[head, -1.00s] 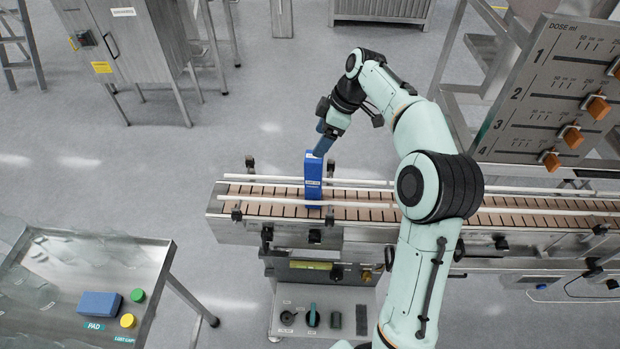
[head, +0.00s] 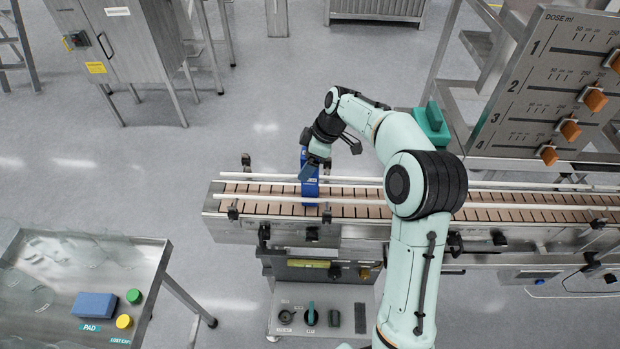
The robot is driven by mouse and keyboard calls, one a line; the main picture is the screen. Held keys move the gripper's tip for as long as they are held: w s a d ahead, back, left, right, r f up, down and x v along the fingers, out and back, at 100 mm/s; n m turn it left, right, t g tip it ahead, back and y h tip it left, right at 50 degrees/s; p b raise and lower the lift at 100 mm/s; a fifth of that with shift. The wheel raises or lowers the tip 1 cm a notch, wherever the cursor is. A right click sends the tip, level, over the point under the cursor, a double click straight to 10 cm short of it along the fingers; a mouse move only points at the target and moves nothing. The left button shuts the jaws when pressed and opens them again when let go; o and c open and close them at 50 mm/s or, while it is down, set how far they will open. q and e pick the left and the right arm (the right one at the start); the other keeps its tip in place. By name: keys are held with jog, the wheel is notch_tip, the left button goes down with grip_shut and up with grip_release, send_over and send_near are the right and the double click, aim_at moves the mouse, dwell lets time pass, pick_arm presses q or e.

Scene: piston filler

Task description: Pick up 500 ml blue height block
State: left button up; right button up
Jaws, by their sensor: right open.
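The blue height block (head: 310,193) stands upright across the conveyor, between its side rails, with a small white label on it. My right gripper (head: 309,172) is open and is at the top of the block, pointing down. Its fingers overlap the block's upper part in the head view. I cannot tell whether they touch it, and the block's top is partly hidden by the gripper. My left gripper is not in view.
The conveyor (head: 348,210) has white guide rails (head: 262,176) on both sides. A teal object (head: 432,124) shows behind my right arm. The dose panel (head: 545,85) with orange knobs stands at right. A steel table (head: 150,262) at lower left holds a blue pad (head: 95,305).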

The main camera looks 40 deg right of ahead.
jog(key=shift+s, duration=0.1)
jog(key=c, duration=1.4)
jog(key=shift+r, duration=0.1)
grip_shut()
